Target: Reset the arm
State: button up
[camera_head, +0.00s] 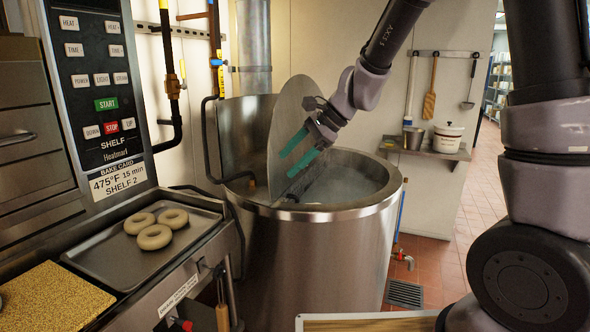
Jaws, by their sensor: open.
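My gripper (304,158) is in the middle of the head view, at the end of my arm reaching down from the upper right. Its green fingers are apart, with nothing seen between them. It is above the open top of the large steel kettle (315,255), in front of an upright round metal disc or lid (297,100). The kettle holds greyish liquid (345,182). A dark object in the kettle below the fingers is not clear enough to name.
Several pale bagels lie on a metal tray (110,265) at left, below the oven control panel (95,80). A seed-covered board (50,300) is at the lower left. A wall shelf (425,153) holds a crock (447,137). A wooden-topped surface (370,323) is at the bottom.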

jog(key=s+d+r+n+t+h, duration=0.2)
jog(key=s+d+r, duration=0.2)
jog(key=d, duration=0.4)
jog(key=s+d+r+n+t+h, duration=0.2)
jog(key=s+d+r, duration=0.3)
jog(key=d, duration=0.4)
jog(key=s+d+r+n+t+h, duration=0.1)
jog(key=s+d+r+n, duration=0.3)
jog(key=d, duration=0.4)
jog(key=shift+s+d+r+t+h, duration=0.2)
jog(key=shift+s+r+t+h, duration=0.2)
jog(key=shift+s+r+h, duration=0.4)
jog(key=shift+s+f, duration=0.1)
jog(key=shift+f, duration=0.05)
jog(key=shift+c, duration=0.4)
